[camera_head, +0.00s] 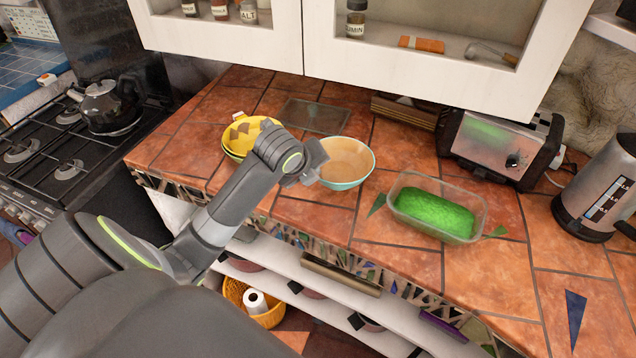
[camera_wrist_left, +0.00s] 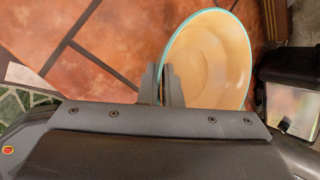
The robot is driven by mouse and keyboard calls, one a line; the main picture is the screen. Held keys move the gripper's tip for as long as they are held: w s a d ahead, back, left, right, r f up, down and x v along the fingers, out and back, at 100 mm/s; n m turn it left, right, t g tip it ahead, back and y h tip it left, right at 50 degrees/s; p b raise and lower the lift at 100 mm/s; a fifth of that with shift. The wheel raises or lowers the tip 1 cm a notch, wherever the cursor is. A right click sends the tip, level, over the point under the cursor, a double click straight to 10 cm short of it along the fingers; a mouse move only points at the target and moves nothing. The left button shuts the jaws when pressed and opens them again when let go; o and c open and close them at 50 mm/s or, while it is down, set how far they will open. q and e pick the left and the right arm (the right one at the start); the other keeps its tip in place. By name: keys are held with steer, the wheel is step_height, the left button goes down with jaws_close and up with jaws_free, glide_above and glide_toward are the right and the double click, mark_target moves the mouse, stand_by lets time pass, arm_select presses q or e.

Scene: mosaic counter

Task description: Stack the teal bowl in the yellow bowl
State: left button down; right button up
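The teal bowl (camera_head: 348,165) has a teal rim and outside and a tan inside. It is at the middle of the counter in the head view, and it fills the upper right of the left wrist view (camera_wrist_left: 215,60). The yellow bowl (camera_head: 233,141), with brown patches inside, stands to its left, partly hidden by my left arm. My left gripper (camera_head: 313,163) is at the teal bowl's left rim. In the wrist view its fingers (camera_wrist_left: 161,88) are close together with the rim between them. I cannot tell whether the bowl touches the counter. My right gripper is out of view.
A clear container with green contents (camera_head: 435,212) stands right of the teal bowl. A toaster (camera_head: 495,140) and a kettle (camera_head: 598,190) are farther right. A dark flat tray (camera_head: 315,115) lies behind the bowls. White cabinets (camera_head: 225,30) hang above the counter's back.

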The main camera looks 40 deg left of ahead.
arm_select(q)
steer(key=shift+f, duration=2.2)
steer(key=shift+f, duration=0.2)
steer(key=c, duration=1.6)
jaws_free()
steer(key=shift+r, duration=0.1)
